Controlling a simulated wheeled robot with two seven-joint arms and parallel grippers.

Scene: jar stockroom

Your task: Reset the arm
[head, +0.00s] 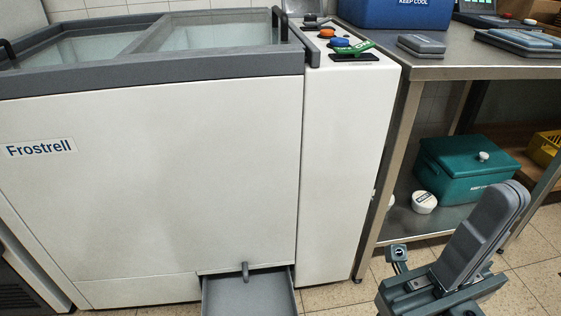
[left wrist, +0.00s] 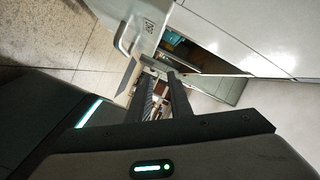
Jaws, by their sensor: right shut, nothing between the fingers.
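My right gripper (head: 512,196) is at the lower right of the head view. Its two grey fingers are pressed together with nothing between them, and they point up and tilt right in front of the steel table's lower shelf. My left gripper (left wrist: 160,76) shows in the left wrist view as two dark ribbed fingers with a narrow gap between them. I see nothing held in that gap. The left gripper does not show in the head view.
A white chest freezer (head: 150,170) fills the left, with an open grey drawer (head: 245,294) at its foot. The steel table (head: 455,60) bears a blue cool box (head: 405,12). A teal box (head: 465,172) and a white round tub (head: 424,203) are on its lower shelf.

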